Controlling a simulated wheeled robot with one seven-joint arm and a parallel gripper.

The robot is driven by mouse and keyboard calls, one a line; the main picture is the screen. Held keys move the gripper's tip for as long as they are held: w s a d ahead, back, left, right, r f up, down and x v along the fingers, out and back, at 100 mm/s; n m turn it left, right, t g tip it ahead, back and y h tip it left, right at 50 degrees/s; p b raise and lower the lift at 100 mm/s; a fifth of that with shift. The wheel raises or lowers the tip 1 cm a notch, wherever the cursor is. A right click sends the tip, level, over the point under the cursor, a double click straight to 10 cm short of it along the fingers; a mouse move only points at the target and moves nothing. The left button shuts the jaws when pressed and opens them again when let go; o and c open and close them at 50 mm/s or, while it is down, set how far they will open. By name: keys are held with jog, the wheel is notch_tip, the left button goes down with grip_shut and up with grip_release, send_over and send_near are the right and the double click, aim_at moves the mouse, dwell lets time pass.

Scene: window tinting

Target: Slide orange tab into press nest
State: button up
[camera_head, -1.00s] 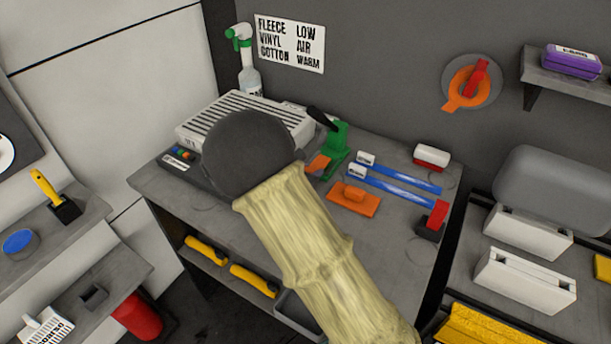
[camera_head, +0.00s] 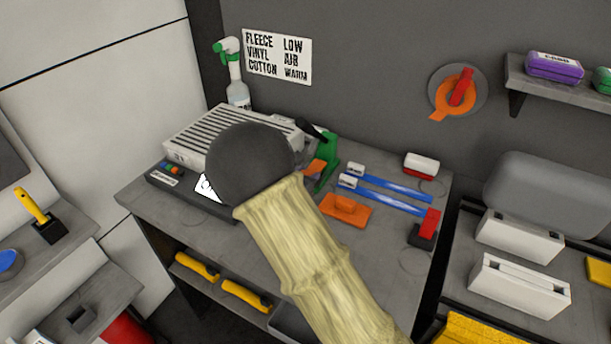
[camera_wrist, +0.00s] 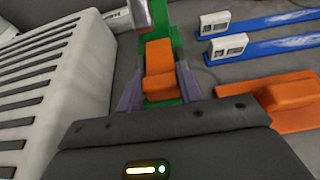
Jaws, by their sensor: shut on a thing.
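The orange tab (camera_wrist: 158,72) is between the two purple-grey fingers of my gripper (camera_wrist: 158,90), which is shut on it. In the head view the tab (camera_head: 315,168) shows just right of my dark round wrist, close against the green press (camera_head: 328,160) with its black lever. In the wrist view green parts of the press (camera_wrist: 177,42) lie behind and around the tab, and a grey press part hangs near its far end. The nest itself is mostly hidden by the tab, so I cannot tell how far in it sits. My wrist hides the fingers in the head view.
A white slatted box (camera_head: 190,135) stands left of the press. Right of it are an orange squeegee-like block (camera_head: 346,210), blue strips (camera_head: 395,187) with white ends, and a red-and-black block (camera_head: 428,226). The bench front right is clear.

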jog(key=shift+s+f+b, duration=0.25)
jog(key=shift+f+b, duration=0.5)
jog(key=shift+f, duration=0.15)
dwell(0.3)
jog(key=o, duration=0.9)
jog(key=shift+f, duration=0.1)
jog(key=shift+o, duration=0.2)
jog(key=shift+s, duration=0.1)
jog(key=shift+o, duration=0.2)
jog(key=shift+s+a+r, duration=0.3)
jog(key=shift+s+a, duration=0.15)
jog(key=shift+a, duration=0.25)
jog(key=shift+o, duration=0.3)
jog(key=v, duration=1.6)
jog(key=shift+d+r, duration=0.25)
jog(key=shift+r, duration=0.15)
jog(key=shift+w, duration=0.15)
